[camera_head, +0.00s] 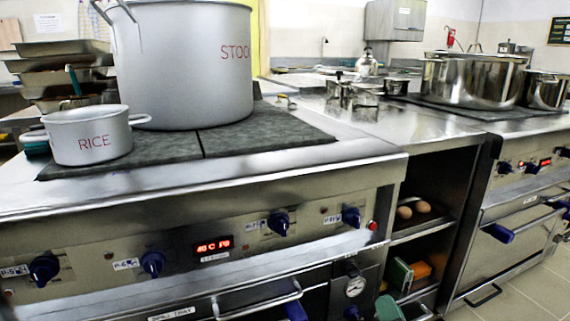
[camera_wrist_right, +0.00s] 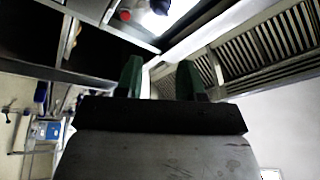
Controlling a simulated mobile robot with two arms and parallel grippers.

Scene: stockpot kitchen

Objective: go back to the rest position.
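In the right wrist view my right gripper (camera_wrist_right: 159,80) has its two green fingers apart, with nothing visible between them. Behind them the view shows a ceiling hood and dark shelving, so the gripper points upward. In the head view a green tip of the right gripper (camera_head: 388,308) shows at the bottom edge, in front of the oven; most of it is out of frame. My left gripper is in neither view.
A stove stands close in front, with a large stock pot (camera_head: 190,65) and a smaller rice pot (camera_head: 88,136) on its dark hob. A shelf unit (camera_head: 425,217) holds eggs and boxes. Steel pots (camera_head: 473,80) stand on the right hob. Tiled floor (camera_head: 530,295) is free at lower right.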

